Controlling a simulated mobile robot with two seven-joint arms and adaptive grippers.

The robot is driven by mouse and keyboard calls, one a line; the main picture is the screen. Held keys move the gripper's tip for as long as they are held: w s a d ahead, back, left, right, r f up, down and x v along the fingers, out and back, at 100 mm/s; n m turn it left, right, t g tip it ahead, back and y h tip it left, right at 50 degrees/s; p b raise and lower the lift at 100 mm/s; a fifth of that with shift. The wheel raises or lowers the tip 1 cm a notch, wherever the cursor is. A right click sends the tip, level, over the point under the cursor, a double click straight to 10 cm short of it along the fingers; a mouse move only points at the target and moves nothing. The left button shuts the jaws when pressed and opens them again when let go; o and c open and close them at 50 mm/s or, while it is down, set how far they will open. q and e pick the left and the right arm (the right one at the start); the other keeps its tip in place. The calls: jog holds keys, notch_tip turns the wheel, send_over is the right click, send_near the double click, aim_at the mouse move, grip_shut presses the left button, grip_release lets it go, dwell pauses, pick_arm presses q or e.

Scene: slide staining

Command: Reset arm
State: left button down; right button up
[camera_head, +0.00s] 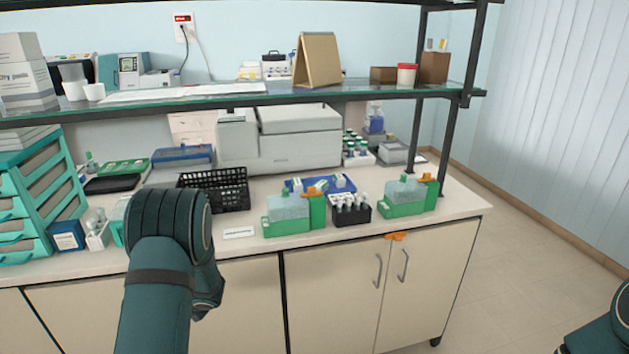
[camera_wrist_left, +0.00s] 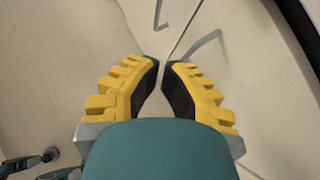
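My left arm (camera_head: 165,265) rises at the left of the head view, in front of the counter. Its gripper is hidden there. In the left wrist view my left gripper (camera_wrist_left: 163,64) has two yellow fingers with black pads. The tips are close but a narrow gap shows between them, with nothing held. The fingers are in front of the cabinet doors and floor. Only a dark teal part of my right arm (camera_head: 600,335) shows at the lower right corner of the head view. My right gripper is out of view.
The counter (camera_head: 455,207) holds green staining containers (camera_head: 288,215), a black vial rack (camera_head: 351,212) and a black basket (camera_head: 228,190). A glass shelf (camera_head: 225,101) is above. Cabinet handles (camera_head: 378,271) stick out in front. The floor (camera_head: 545,290) at right is clear.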

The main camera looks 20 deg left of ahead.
pick_arm(q)
jog(key=s+d+f+n+h, duration=0.2)
jog(key=d+f+n+h, duration=0.15)
jog(key=d, duration=0.45)
jog(key=s+d+f+n+g+h, duration=0.1)
jog(key=s+d+f+n+h, duration=0.2)
jog(key=d, duration=0.4)
jog(key=s+d+f+n+h, duration=0.1)
jog(key=s+d+f+h, duration=0.1)
jog(key=d+f, duration=0.45)
jog(key=s+d+r+n+h, duration=0.1)
jog(key=s+d+n, duration=0.1)
jog(key=d+n, duration=0.2)
jog(key=s+d+r+n+t+h, duration=0.1)
jog(key=d+n, duration=0.4)
jog(key=d, duration=0.5)
jog(key=s+d+r+n+h, duration=0.1)
jog(key=s+d+n+h, duration=0.2)
jog(key=d, duration=0.4)
jog(key=shift+s+d+r+n+t, duration=0.3)
jog(key=shift+s+n+t, duration=0.15)
jog(key=shift+n, duration=0.3)
jog(key=shift+a, duration=0.1)
